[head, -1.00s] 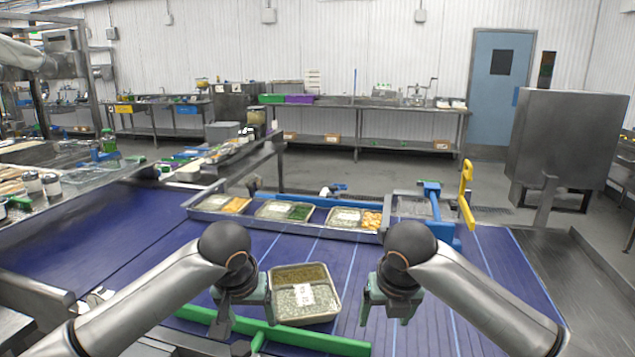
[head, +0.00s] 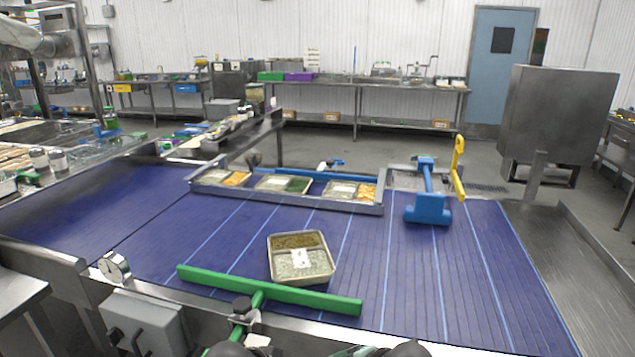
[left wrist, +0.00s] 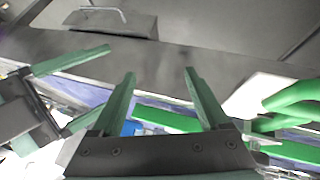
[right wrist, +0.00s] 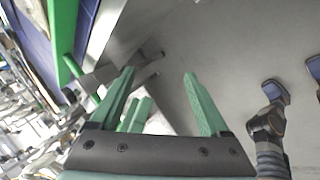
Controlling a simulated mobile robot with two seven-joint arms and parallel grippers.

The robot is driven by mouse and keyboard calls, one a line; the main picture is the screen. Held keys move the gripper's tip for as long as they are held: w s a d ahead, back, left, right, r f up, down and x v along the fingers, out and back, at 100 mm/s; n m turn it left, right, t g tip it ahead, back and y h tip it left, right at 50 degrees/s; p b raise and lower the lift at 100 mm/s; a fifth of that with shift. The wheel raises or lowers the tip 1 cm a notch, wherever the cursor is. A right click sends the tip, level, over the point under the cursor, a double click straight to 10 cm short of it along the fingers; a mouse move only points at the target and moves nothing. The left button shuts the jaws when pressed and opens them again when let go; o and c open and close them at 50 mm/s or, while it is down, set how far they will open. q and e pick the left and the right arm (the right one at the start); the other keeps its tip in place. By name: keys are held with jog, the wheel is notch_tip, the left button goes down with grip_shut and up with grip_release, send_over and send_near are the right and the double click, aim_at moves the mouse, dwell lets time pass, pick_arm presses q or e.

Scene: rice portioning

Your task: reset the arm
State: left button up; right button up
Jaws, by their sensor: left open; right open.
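My left gripper (left wrist: 159,73) is open and empty in the left wrist view, its two green fingers apart. My right gripper (right wrist: 158,73) is open and empty in the right wrist view. In the head view only dark rounded parts of my arms show at the bottom edge; no fingers can be clearly made out there. Green fingers of another gripper show at the left of the left wrist view and behind the fingers in the right wrist view. A metal tray (head: 334,268) with a brown and a pale portion and a white label sits on the blue belt, apart from both grippers.
A green bar (head: 270,290) crosses the belt's near side. A metal rack (head: 290,199) with several filled trays stands at the far side. A blue block (head: 428,210) and yellow handle (head: 458,165) are to its right. The belt (head: 385,265) is clear on the right.

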pick_arm(q)
jog(key=s+a+f+t+y, duration=0.1)
jog(key=s+a+f+t, duration=0.1)
jog(key=s+a+f, duration=0.4)
jog(key=s+a+f+t+y, duration=0.1)
jog(key=s+a+f, duration=0.5)
jog(key=s, duration=1)
notch_tip(320, 180, down, 2)
jog(key=shift+a+f+t+y, duration=0.25)
jog(key=shift+t+y, duration=0.05)
jog(key=shift+t, duration=0.2)
pick_arm(e)
jog(key=s+d+f+m+t, duration=0.1)
jog(key=s+d+f+m, duration=0.3)
jog(key=s+m, duration=0.3)
jog(key=s+d+f+m+t+h, duration=0.1)
jog(key=s+d+f+m, duration=0.3)
jog(key=s+m, duration=0.3)
jog(key=s+d+f+m+t+h, duration=0.1)
jog(key=s+d+f+m, duration=0.2)
jog(key=s+f+m, duration=0.3)
jog(key=shift+s+d+f+m+t, duration=0.15)
jog(key=shift+s+d+m+t, duration=0.25)
jog(key=shift+s+m, duration=0.5)
pick_arm(q)
jog(key=shift+w, duration=0.1)
pick_arm(e)
jog(key=shift+s, duration=0.1)
